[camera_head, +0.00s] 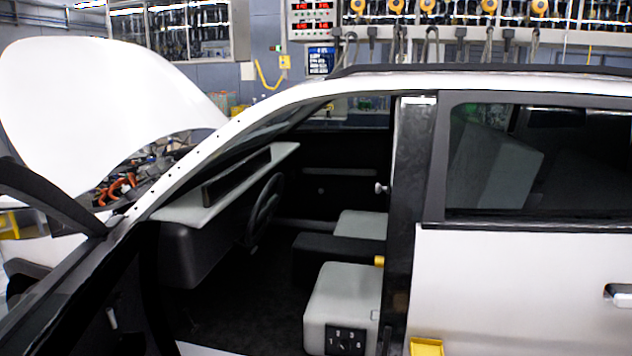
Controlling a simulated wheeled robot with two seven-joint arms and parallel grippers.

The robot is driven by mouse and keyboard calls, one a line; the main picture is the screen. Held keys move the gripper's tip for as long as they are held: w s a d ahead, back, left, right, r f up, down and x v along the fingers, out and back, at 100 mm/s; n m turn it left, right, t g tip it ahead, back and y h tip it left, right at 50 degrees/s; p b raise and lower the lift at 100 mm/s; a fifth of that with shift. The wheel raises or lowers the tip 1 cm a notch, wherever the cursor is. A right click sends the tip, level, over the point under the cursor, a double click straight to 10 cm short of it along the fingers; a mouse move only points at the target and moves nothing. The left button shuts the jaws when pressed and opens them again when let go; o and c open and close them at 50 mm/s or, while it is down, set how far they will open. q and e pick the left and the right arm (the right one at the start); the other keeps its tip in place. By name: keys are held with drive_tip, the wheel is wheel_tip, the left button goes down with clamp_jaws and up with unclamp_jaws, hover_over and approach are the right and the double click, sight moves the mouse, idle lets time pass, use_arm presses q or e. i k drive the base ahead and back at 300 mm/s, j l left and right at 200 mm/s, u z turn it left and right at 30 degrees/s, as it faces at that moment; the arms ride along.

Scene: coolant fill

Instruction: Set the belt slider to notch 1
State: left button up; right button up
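A white car with its front door open fills the view. On the dark door pillar (406,190) a small pale knob (381,188) sticks out at its left edge; it may be the belt slider, but I cannot tell for sure. No notch marks can be read on the pillar. A black panel with small white digits (345,341) is on the side of the grey front seat (341,294). Neither of my grippers is in view.
The dashboard (215,190) and steering wheel (264,207) are left of the seats. The raised white hood (95,100) is at the far left. A yellow block (427,346) is at the bottom edge. The closed rear door (520,285) is at the right. The doorway between is clear.

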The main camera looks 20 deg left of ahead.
sight(378, 188)
drive_tip(key=i+u, duration=0.55)
drive_tip(key=i+j+z, duration=0.45)
drive_tip(key=z, duration=0.3)
drive_tip(key=i+j+z, duration=0.1)
drive_tip(key=j+z, duration=0.75)
drive_tip(key=k+j+z, duration=0.1)
drive_tip(key=z, duration=0.3)
